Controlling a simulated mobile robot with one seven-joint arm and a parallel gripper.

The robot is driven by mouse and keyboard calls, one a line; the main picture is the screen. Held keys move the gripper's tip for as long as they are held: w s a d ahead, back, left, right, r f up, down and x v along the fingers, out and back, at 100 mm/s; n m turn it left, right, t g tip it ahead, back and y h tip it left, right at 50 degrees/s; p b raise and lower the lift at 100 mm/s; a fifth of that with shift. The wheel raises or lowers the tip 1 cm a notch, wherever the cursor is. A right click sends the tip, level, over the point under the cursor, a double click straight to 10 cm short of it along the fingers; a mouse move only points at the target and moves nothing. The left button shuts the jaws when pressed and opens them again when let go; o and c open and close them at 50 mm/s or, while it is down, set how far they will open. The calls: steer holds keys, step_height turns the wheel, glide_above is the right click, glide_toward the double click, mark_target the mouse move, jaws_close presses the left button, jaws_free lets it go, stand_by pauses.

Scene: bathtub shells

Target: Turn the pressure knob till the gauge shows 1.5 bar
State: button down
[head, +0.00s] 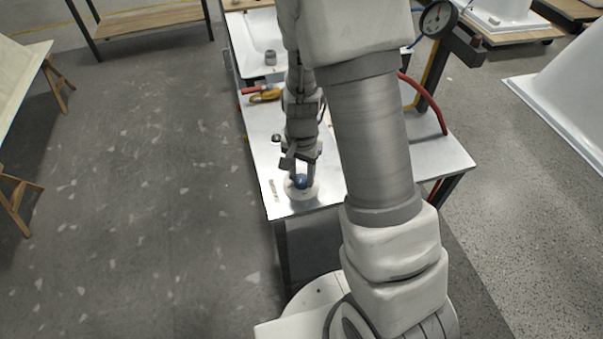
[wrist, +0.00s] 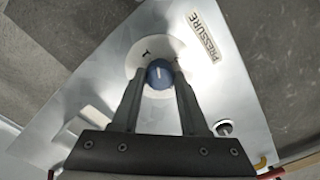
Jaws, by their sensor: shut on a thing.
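The pressure knob (wrist: 159,73) is blue with a white mark line, set in a round white dial plate on a metal panel labelled PRESSURE. In the head view the knob (head: 301,181) sits near the panel's front left corner. My gripper (wrist: 161,78) reaches down over it with one finger on each side, shut on the knob. In the head view my gripper (head: 299,172) partly covers it.
The metal panel (head: 268,180) carries a small dark fitting (head: 276,139). A yellow and red tool (head: 264,94) lies farther back. A red hose (head: 429,103) curves at the right. White tub shells (head: 570,84) stand at the right.

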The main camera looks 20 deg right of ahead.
mark_target(301, 179)
steer(key=shift+c, duration=2.1)
jaws_free()
step_height(301, 179, up, 18)
steer(key=p, duration=0.2)
steer(key=shift+f, duration=0.25)
steer(key=s+r+n+t, duration=0.5)
steer(key=s+r+n, duration=0.3)
steer(key=s+r, duration=0.4)
steer(key=shift+s+r+n+t, duration=0.3)
steer(key=shift+s+r, duration=0.05)
steer(key=shift+s, duration=1.35)
